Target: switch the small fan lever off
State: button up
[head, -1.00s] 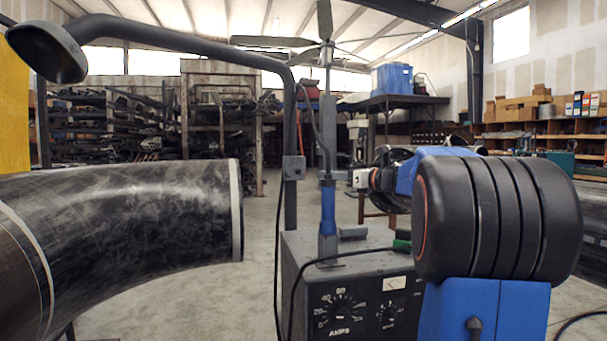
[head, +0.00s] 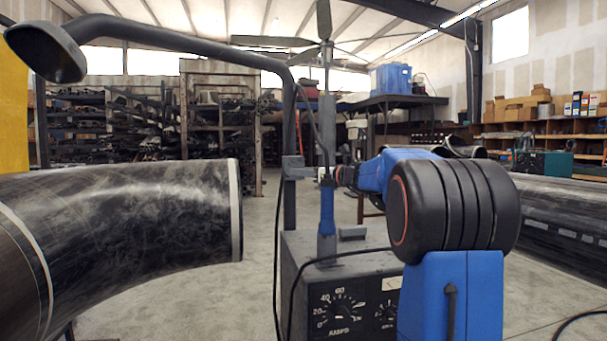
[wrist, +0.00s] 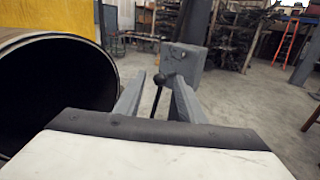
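The small fan lever (wrist: 157,97) is a thin dark rod with a round black knob in the wrist view. It stands nearly upright in front of a grey switch box (wrist: 187,62). My gripper (wrist: 158,88) is open, with one grey finger on each side of the lever; I cannot tell whether either touches it. In the head view my gripper (head: 308,170) reaches the switch box (head: 293,168) on the dark post (head: 290,205). The lever cannot be made out there.
A large black flanged pipe (head: 130,215) lies left of the post; its open end (wrist: 50,90) is close by in the wrist view. A grey welding machine (head: 310,265) with dials and a cable stands below. An extraction hood (head: 45,52) hangs upper left.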

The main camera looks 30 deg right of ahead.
grip_shut()
jog(key=shift+w+d+f+n+t+y, duration=0.1)
jog(key=shift+w+f+n+t+y, duration=0.1)
jog(key=shift+f+n+t+y, duration=0.55)
jog(key=shift+w+f+n+t+y, duration=0.15)
jog(key=shift+f+n+t+y, duration=0.3)
jog(key=shift+f+n+t, duration=0.45)
jog(key=shift+r, duration=0.1)
grip_release()
jog(key=shift+s, duration=0.15)
